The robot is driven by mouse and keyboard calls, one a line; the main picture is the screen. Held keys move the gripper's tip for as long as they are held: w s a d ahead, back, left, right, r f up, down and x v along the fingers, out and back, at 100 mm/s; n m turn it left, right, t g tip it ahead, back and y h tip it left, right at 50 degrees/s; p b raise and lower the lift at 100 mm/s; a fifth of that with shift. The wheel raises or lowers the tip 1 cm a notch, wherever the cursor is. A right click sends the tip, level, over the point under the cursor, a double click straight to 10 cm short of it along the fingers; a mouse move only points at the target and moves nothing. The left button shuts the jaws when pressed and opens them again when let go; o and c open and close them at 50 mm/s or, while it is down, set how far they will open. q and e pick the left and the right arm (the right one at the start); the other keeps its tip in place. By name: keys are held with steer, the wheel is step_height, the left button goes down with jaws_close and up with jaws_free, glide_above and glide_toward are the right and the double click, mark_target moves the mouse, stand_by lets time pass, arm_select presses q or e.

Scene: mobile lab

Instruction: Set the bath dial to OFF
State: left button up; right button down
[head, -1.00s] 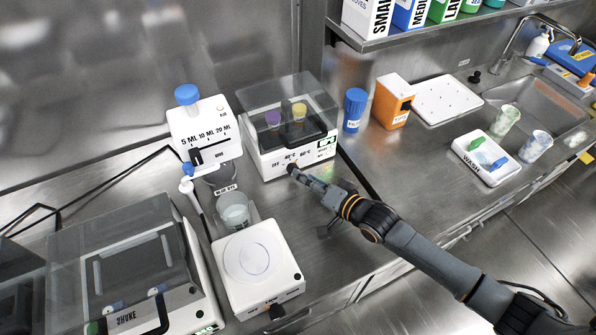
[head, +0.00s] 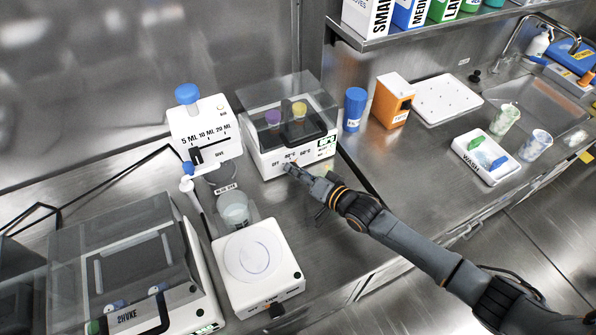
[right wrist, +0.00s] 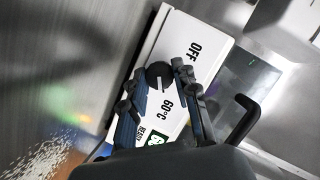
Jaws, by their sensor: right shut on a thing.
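The bath (head: 262,160) is a white box with a clear lid at the back middle of the counter, with OFF and temperature labels on its front. Its round black dial (right wrist: 158,74) shows in the right wrist view, with OFF to the upper right and 60°C below. A pale mark on the dial runs downward in that view, toward the 60°C side. My right gripper (head: 289,169) is at the bath's front. In the right wrist view its fingers (right wrist: 156,82) are shut on the dial, one on each side. The middle label is hidden there. My left gripper is out of view.
A dispenser (head: 207,135) with a blue cap stands left of the bath. A white plate device (head: 285,282) and a shaker (head: 205,285) are in front of it to the left. A blue bottle (head: 354,108) and an orange box (head: 391,103) stand to the right.

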steer(key=shift+r+n+p, duration=0.2)
steer(key=shift+n+p, duration=0.2)
steer(key=shift+p, duration=0.4)
steer(key=shift+s+a+r+n+h+p, duration=0.1)
steer(key=shift+n+h+p, duration=0.6)
steer(key=shift+p, duration=0.3)
steer(key=shift+n+h+p, duration=0.5)
steer(key=shift+n+p, duration=0.15)
steer(key=shift+n, duration=0.05)
steer(key=shift+n+t+h+p, duration=0.3)
steer(key=shift+n+h+p, duration=0.1)
steer(key=shift+n, duration=0.2)
steer(key=shift+f, duration=0.2)
steer(key=c, duration=1)
jaws_free()
steer(key=shift+s, duration=0.1)
